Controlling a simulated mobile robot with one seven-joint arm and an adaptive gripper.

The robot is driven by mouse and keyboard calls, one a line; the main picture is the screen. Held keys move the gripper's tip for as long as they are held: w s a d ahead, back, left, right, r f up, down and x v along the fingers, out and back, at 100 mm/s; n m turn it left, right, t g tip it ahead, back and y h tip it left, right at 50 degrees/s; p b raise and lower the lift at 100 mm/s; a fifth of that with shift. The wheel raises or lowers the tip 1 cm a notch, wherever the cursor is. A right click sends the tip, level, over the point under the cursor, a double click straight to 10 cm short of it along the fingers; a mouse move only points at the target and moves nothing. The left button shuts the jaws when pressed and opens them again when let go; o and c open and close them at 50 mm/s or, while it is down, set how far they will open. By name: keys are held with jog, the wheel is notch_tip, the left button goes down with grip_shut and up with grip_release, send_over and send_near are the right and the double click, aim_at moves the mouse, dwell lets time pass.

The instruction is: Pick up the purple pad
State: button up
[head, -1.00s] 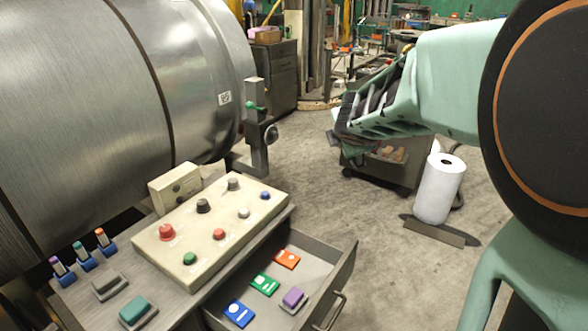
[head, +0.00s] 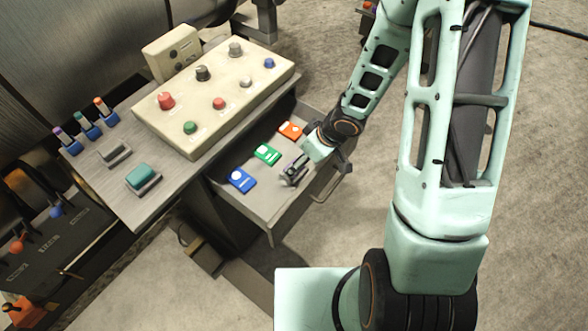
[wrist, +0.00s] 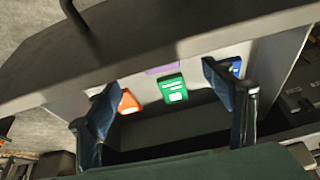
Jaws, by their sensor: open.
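The purple pad (wrist: 163,68) shows as a thin strip in the wrist view, in the open drawer (head: 262,205) just beyond the green card. The drawer's front wall cuts off the rest of it. In the head view my gripper covers the place where it lay. My gripper (head: 292,176) is over the front part of the drawer, fingers pointing into it. In the wrist view the gripper (wrist: 160,78) is open and empty, its two dark blue fingers wide apart, with the purple strip and green card seen between them. I cannot tell its height above the pad.
Blue (head: 242,180), green (head: 267,154) and orange (head: 291,130) cards lie in the drawer. The drawer handle (head: 330,185) sticks out in front. A cream button panel (head: 212,98) stands on the cabinet top, with a teal pad (head: 141,174) and colour-tipped switches beside it.

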jog(key=b+x, duration=0.3)
jog(key=x, duration=0.5)
jog(key=shift+w+a+f, duration=0.1)
jog(key=shift+f, duration=0.1)
jog(key=c, duration=1.3)
jog(key=shift+r, duration=0.15)
notch_tip(320, 180, up, 10)
jog(key=p, duration=0.6)
